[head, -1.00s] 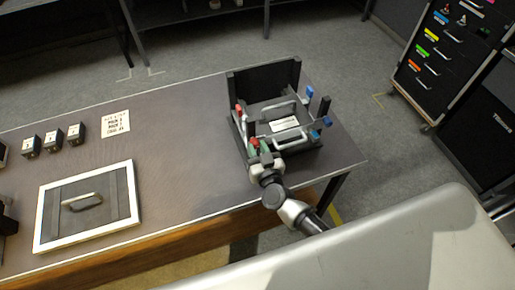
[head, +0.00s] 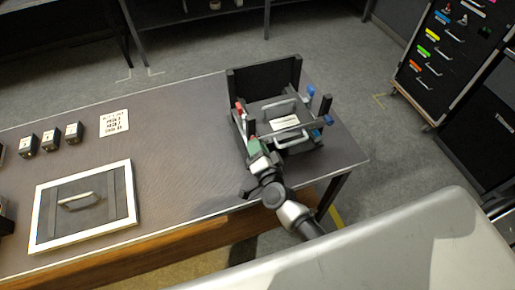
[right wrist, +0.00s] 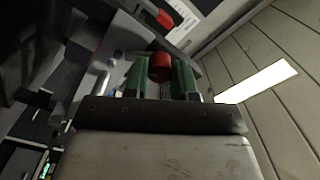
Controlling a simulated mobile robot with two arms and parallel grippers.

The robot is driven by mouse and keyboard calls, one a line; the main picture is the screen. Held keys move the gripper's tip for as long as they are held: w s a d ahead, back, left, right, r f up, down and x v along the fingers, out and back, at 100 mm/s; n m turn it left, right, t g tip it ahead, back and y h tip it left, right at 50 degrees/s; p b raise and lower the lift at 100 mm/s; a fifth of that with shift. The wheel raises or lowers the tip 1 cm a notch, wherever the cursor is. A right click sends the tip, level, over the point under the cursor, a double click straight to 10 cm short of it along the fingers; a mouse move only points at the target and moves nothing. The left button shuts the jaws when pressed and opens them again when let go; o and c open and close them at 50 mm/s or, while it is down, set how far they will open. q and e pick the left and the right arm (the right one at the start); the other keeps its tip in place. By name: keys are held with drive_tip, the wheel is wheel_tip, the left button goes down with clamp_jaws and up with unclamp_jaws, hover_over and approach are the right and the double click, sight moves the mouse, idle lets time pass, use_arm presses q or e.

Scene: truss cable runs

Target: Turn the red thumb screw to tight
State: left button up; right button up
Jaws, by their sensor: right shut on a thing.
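The red thumb screw (right wrist: 160,67) sits between the two green fingers of my right gripper (right wrist: 161,80) in the right wrist view. The fingers are shut on it from both sides. In the head view my right gripper (head: 254,146) is at the near left corner of a dark open box-like fixture (head: 262,80) and hides the screw. Another red part (head: 239,106) stands farther back on the fixture's left side, and a red part (right wrist: 165,18) also shows beyond the fingers in the right wrist view. My left gripper is not in view.
Blue parts (head: 310,90) and grey handles (head: 293,140) are on the fixture. A white-framed panel with a handle (head: 132,190), several small black blocks (head: 50,140) and a printed card (head: 114,123) lie on the table. The table's middle is clear. A drawer cabinet (head: 440,60) stands at right.

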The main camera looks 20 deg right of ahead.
drive_tip(key=m+b, duration=0.1)
drive_tip(key=m, duration=0.5)
drive_tip(key=shift+m+b, duration=0.3)
drive_tip(key=shift+b, duration=0.05)
idle(0.4)
drive_tip(key=o, duration=0.9)
drive_tip(key=s+b, duration=0.1)
drive_tip(key=s, duration=0.4)
drive_tip(key=s+b, duration=0.1)
drive_tip(key=s, duration=0.5)
drive_tip(key=shift+d, duration=0.2)
drive_tip(key=shift+w, duration=0.1)
